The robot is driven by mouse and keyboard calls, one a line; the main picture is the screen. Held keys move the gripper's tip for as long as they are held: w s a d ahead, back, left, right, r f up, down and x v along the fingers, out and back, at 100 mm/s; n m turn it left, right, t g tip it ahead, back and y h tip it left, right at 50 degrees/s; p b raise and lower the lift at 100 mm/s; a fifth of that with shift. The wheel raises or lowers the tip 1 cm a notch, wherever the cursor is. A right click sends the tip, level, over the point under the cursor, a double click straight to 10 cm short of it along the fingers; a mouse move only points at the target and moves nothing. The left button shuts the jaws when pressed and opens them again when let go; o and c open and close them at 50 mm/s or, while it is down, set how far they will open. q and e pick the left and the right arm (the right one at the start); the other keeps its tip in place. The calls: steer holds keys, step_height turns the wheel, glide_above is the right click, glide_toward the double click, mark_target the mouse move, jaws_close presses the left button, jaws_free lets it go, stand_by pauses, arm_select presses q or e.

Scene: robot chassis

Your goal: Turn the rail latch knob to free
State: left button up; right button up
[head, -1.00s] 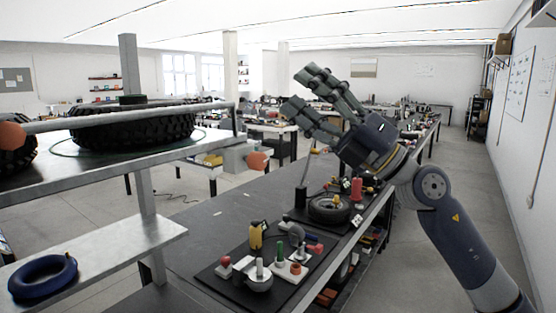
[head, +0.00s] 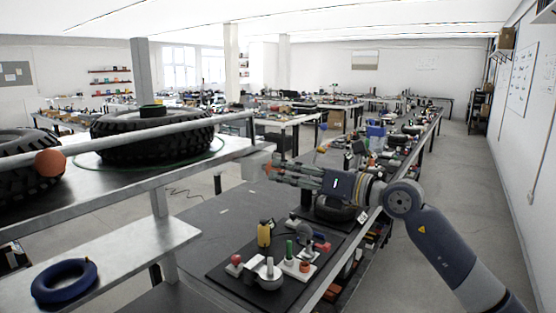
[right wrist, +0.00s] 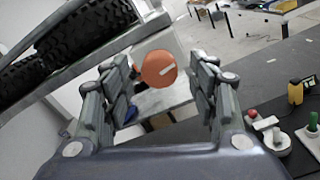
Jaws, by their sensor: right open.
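The rail latch knob (right wrist: 158,69) is an orange disc with a short white line, slightly tilted, on the grey end block (right wrist: 135,45) of the rack. In the right wrist view it shows between the two fingers of my right gripper (right wrist: 160,63), which is open. The fingers stand either side of it, apart from it in the picture. In the head view my right gripper (head: 276,171) points left at the rack's end, and its fingertips largely hide that knob. A second orange knob (head: 50,162) sits further left on the rack. My left gripper is not in view.
The metal rack (head: 130,181) carries black tyres (head: 155,138) behind a rail. A blue ring (head: 64,281) lies on the lower shelf (head: 130,245). Below my right arm, a dark bench (head: 205,225) holds a yellow bottle (head: 264,233) and small tools. The aisle at right is clear.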

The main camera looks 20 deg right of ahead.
mark_target(282, 170)
steer(key=shift+p+x, duration=0.6)
steer(key=shift+x, duration=1.1)
steer(key=c, duration=1.1)
steer(key=shift+r+m+p, duration=0.15)
steer(key=shift+m+p, duration=0.4)
steer(key=shift+m, duration=0.55)
steer(key=o, duration=1.1)
